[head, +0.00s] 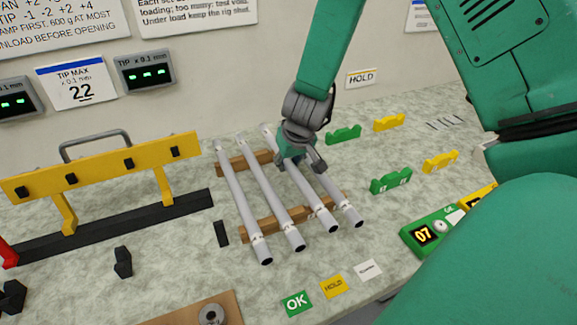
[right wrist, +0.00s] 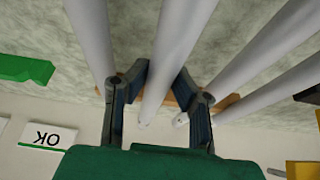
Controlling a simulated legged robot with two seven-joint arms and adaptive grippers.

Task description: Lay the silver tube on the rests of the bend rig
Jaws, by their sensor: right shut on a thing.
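Several similar silver-grey tubes lie side by side across two wooden bars, the front one (head: 268,229) and a back one. My right gripper (head: 302,166) is shut on the third silver tube (head: 316,203) from the left, about midway along it. In the right wrist view the fingers (right wrist: 158,90) stand on both sides of this tube (right wrist: 180,50). I cannot tell whether it is lifted off the bars. The bend rig has a yellow beam (head: 100,168) with a grey handle, above a black base rail (head: 110,228) at the left. My left gripper is out of view.
A neighbouring tube (head: 343,199) lies close on the right, another (head: 268,190) on the left. Small black blocks (head: 123,262) stand in front of the rig. Green (head: 390,180) and yellow holders (head: 440,162) stand at the right. OK (head: 296,303) and HOLD cards lie in front.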

